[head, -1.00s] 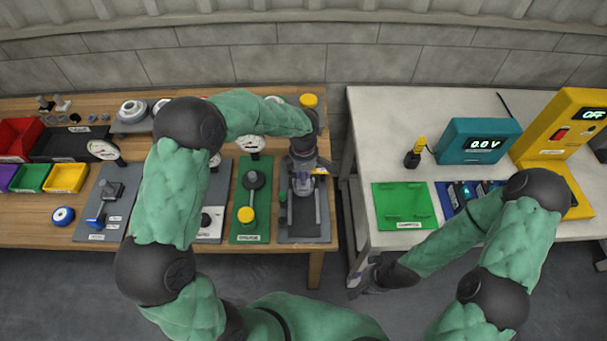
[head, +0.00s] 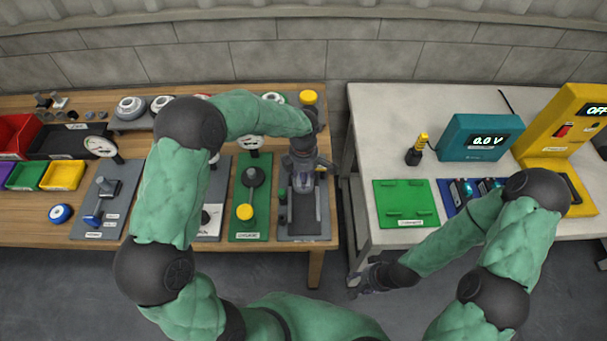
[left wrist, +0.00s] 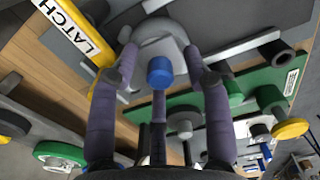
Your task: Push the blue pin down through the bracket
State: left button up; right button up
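The blue pin (left wrist: 159,70) shows in the left wrist view as a round blue head against a grey rounded bracket (left wrist: 155,38). In the head view my left gripper (head: 307,168) is over the grey board (head: 303,228) at the right end of the wooden bench and hides the pin and most of the bracket. How deep the pin sits is hidden. My right gripper (head: 366,278) is open and empty, low in front of the white table.
A green board (head: 249,234) with a yellow knob (head: 245,212) stands left of the grey board. A gap separates the bench from the white table (head: 365,140).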

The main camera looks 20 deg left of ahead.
pick_arm(q)
jog(key=shift+s, duration=0.1)
notch_tip(320, 180, up, 12)
dwell(0.7)
dwell(0.4)
